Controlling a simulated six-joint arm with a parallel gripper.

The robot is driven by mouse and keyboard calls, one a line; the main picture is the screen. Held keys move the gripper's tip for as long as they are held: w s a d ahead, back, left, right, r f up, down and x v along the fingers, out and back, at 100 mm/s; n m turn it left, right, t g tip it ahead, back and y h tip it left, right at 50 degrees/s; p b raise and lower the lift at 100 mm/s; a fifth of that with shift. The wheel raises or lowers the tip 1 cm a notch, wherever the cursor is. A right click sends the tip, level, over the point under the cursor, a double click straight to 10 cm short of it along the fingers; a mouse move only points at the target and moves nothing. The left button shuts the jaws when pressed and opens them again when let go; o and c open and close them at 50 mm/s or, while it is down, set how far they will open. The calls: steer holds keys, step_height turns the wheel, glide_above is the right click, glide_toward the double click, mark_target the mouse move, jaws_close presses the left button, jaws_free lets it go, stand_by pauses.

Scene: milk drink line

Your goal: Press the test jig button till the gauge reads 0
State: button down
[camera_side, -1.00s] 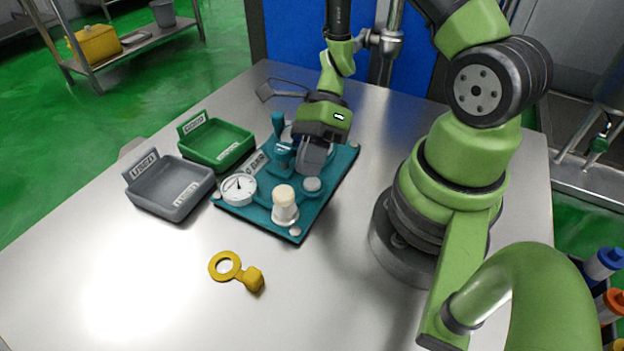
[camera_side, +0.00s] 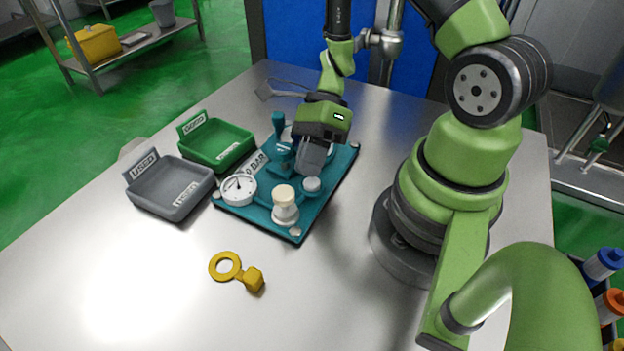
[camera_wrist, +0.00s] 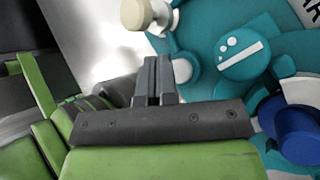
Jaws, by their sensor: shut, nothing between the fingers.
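The teal test jig (camera_side: 262,212) lies flat on the metal table. Its round white gauge (camera_side: 239,188) is at the left corner; the needle points roughly upward, but the number is too small to read. A grey round button (camera_side: 312,184) sits near the right edge of the jig; in the wrist view a pale round part (camera_wrist: 183,70) shows partly behind the fingertips. My gripper (camera_side: 309,170) is shut and empty, pointing down close to the button; its fingertips (camera_wrist: 160,72) also show in the wrist view. I cannot tell whether they touch the button.
A cream-topped white knob (camera_side: 285,205) stands on the jig in front of the button, and a teal upright part (camera_side: 279,135) stands behind. A green tray (camera_side: 224,148) and a grey tray (camera_side: 170,190) lie left. A yellow ring tag (camera_side: 237,271) lies in front on clear table.

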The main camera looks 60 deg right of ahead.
mark_target(309, 180)
steer(key=shift+f, duration=0.4)
steer(key=shift+f, duration=0.45)
stand_by(0.6)
steer(key=shift+r, duration=0.9)
steer(key=shift+r, duration=2.5)
